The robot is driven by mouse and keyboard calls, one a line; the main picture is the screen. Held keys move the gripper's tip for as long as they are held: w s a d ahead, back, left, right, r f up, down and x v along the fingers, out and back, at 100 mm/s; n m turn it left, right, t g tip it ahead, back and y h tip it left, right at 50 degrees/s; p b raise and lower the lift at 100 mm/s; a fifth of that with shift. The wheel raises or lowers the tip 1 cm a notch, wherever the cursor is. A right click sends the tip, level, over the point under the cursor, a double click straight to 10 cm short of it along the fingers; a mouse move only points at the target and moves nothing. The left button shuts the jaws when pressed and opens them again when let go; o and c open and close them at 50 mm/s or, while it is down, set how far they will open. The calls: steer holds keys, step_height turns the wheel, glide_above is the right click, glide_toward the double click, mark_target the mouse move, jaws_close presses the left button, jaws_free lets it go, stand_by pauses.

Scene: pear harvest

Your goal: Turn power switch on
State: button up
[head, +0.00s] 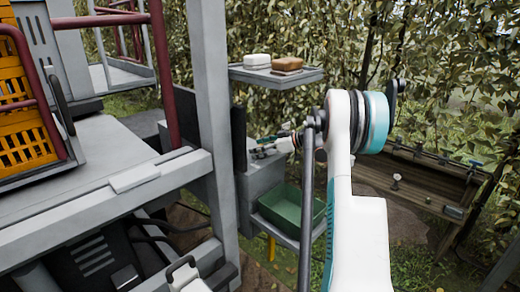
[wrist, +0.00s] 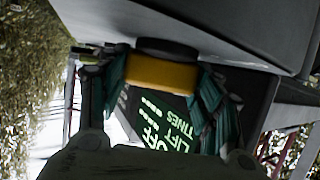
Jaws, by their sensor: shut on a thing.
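In the wrist view, my gripper (wrist: 160,62) has its teal fingers closed on the two sides of a yellow block-shaped knob (wrist: 160,75). A dark round part sits against the knob's upper edge. A black panel (wrist: 180,108) below it carries pale green lettering, turned in the picture, that reads "OFF", "LIFT" and "TINES". Whether this knob is the power switch I cannot tell. In the head view, my gripper (head: 284,142) is at a grey box (head: 262,178) beside the grey post. My arm partly hides it there, and the knob cannot be made out.
A shelf (head: 300,78) above holds a white block (head: 257,59) and a brown one (head: 288,62). A green bin (head: 283,218) sits below the gripper. A grey post (head: 214,120) stands close left. A wooden trough (head: 425,185) is at right.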

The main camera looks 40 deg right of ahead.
steer(key=m+h, duration=0.1)
steer(key=h, duration=0.1)
steer(key=m+t+h, duration=0.1)
steer(key=m, duration=0.1)
steer(key=m+h, duration=0.2)
steer(key=shift+a+t+h, duration=0.25)
steer(key=shift+t+h, duration=0.05)
steer(key=m+h, duration=0.5)
steer(key=shift+g+h, duration=0.3)
steer(key=shift+g, duration=0.1)
steer(key=shift+d+m+g+h, duration=0.1)
steer(key=shift+m+g+h, duration=0.2)
steer(key=shift+m+h, duration=0.3)
steer(key=o, duration=1.1)
steer(key=shift+c, duration=0.2)
steer(key=shift+s, duration=0.1)
steer(key=v, duration=1.1)
steer(key=shift+s+r, duration=0.15)
steer(key=shift+s, duration=0.15)
steer(key=shift+a, duration=0.25)
